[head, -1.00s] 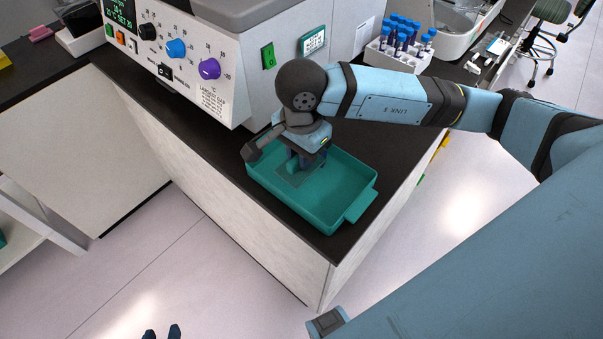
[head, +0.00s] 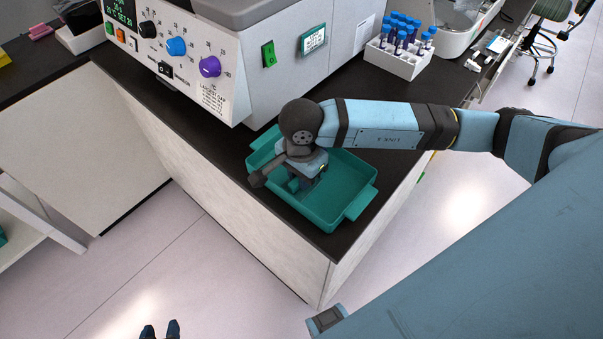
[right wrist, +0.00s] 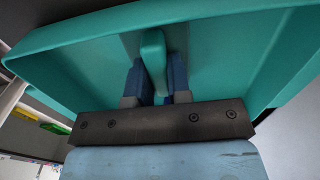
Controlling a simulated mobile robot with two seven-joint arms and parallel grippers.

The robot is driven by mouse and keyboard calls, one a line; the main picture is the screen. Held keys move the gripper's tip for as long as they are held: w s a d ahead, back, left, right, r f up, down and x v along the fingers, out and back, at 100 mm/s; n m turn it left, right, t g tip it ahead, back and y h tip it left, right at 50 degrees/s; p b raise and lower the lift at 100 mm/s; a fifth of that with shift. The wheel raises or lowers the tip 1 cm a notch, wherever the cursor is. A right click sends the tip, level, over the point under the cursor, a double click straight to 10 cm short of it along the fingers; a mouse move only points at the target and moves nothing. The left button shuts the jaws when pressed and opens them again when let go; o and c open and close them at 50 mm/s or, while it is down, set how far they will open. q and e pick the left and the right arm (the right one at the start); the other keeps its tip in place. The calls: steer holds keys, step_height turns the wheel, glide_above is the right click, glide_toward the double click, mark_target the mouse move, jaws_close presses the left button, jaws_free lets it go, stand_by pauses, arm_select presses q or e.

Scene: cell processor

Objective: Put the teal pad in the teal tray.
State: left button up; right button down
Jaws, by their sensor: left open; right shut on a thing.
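The teal tray (head: 352,185) sits on the dark counter near its front corner. It also fills much of the right wrist view (right wrist: 80,62). My right gripper (head: 297,187) is down inside the left part of the tray. In the right wrist view its blue fingers (right wrist: 153,82) are shut on the teal pad (right wrist: 153,50), which stands on edge between them. In the head view the pad is hidden by the gripper. I cannot tell if the pad touches the tray floor. My left gripper (head: 160,329) is open and empty, low over the floor at the bottom edge.
A grey-white machine with knobs (head: 200,65) stands behind the tray, close to it. A white rack (head: 398,60) of blue-capped tubes is further back on the counter (head: 440,90). The counter's front edge runs just past the tray.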

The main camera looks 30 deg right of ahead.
steer(key=c, duration=1.1)
jaws_free()
steer(key=shift+o, duration=0.2)
steer(key=shift+r+p, duration=0.35)
steer(key=shift+p, duration=0.2)
step_height(320, 180, up, 12)
steer(key=b, duration=0.1)
steer(key=shift+f+b, duration=0.2)
steer(key=shift+b, duration=0.1)
